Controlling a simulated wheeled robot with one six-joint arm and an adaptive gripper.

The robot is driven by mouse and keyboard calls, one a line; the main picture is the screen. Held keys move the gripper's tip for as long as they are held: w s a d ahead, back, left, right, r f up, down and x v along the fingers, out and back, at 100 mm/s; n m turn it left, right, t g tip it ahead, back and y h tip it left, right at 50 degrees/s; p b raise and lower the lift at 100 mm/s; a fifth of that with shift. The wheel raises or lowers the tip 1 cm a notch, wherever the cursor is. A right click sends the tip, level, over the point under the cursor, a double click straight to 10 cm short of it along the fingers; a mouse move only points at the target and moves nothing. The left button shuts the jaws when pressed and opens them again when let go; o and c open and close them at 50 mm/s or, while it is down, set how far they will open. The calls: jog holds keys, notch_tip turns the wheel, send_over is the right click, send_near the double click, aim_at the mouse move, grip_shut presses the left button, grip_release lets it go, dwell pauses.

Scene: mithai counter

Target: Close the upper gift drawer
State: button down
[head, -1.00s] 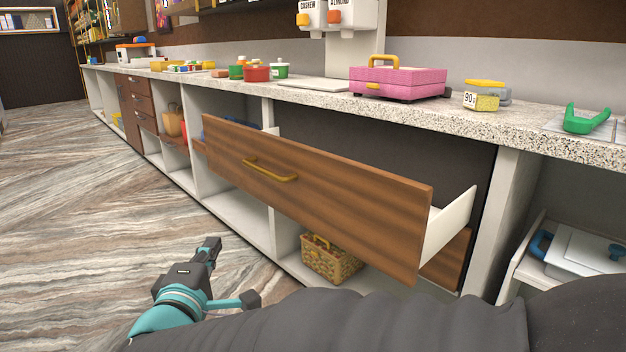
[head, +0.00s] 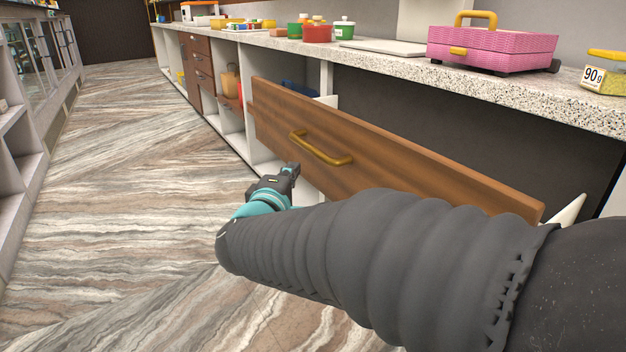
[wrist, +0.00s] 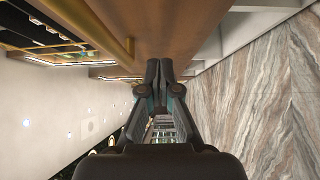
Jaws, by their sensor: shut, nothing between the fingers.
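The upper gift drawer (head: 390,150) stands pulled out from under the counter, its wooden front well clear of the cabinet. Its gold bar handle (head: 320,149) is on the outer face. My gripper (head: 295,168) is shut and empty, just in front of the drawer front, left of and a little below the handle in the head view. In the wrist view my shut fingers (wrist: 159,68) point along the brown drawer front (wrist: 185,30), with the handle (wrist: 90,25) to the left. I cannot tell whether the fingertips touch the wood. My arm hides the drawer's lower edge.
The speckled counter (head: 390,64) carries a pink case (head: 490,50), a yellow-lidded jar (head: 604,78) and red and green pots (head: 317,33). Smaller closed drawers (head: 197,65) stand farther left. The patterned floor (head: 130,150) on the left is clear; shelving (head: 25,100) lines the far left.

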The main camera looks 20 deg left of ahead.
aim_at(314, 157)
jog(key=w+d, duration=0.1)
jog(key=w+d+b, duration=0.1)
jog(key=w, duration=0.1)
jog(key=shift+w, duration=0.3)
jog(key=shift+w+d, duration=0.2)
